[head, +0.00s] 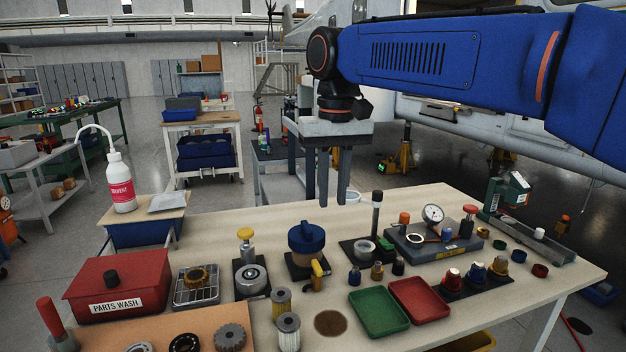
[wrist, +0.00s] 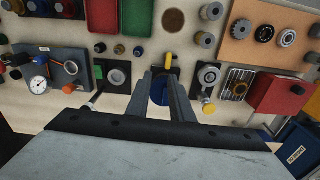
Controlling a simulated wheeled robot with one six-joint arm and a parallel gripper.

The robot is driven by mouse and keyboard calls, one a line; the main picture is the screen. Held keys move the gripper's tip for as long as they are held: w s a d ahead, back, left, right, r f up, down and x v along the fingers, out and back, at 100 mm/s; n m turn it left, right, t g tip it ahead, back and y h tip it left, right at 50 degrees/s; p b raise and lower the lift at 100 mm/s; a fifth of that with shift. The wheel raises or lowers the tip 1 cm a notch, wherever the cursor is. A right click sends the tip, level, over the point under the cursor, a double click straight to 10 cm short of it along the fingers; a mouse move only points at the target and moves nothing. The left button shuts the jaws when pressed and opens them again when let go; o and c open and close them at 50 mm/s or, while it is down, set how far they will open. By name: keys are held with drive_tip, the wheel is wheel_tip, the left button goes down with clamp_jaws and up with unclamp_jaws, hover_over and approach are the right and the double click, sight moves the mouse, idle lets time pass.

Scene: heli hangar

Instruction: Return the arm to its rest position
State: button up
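My blue arm reaches in from the right in the head view. My gripper (head: 333,200) hangs pointing down above the far part of the workbench (head: 240,225). Its two grey fingers are apart with nothing between them, so it is open and empty. In the wrist view, my gripper (wrist: 159,76) shows its fingers apart over the blue-lidded filter housing (wrist: 158,92), which lies beyond the tips. The housing (head: 306,240) stands upright on the bench with a yellow lever at its front.
The bench holds a red parts-wash box (head: 115,285), a green tray (head: 379,311), a red tray (head: 418,301), a gauge plate (head: 433,240) and a tall dark post (head: 376,215) near my gripper. A solvent bottle (head: 121,185) stands at left. Space above the bench looks clear.

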drive_tip(key=s+d+f+m+t, duration=0.1)
drive_tip(key=s+d+f+t, duration=0.1)
drive_tip(key=s+d+f, duration=0.8)
drive_tip(key=s+d+f+m+t, duration=0.1)
drive_tip(key=s+d+f+t, duration=0.1)
drive_tip(key=s+d+f, duration=0.8)
drive_tip(key=d+f, duration=0.3)
drive_tip(key=d, duration=0.1)
drive_tip(key=shift+d+f+m, duration=0.2)
drive_tip(key=shift+m, duration=0.2)
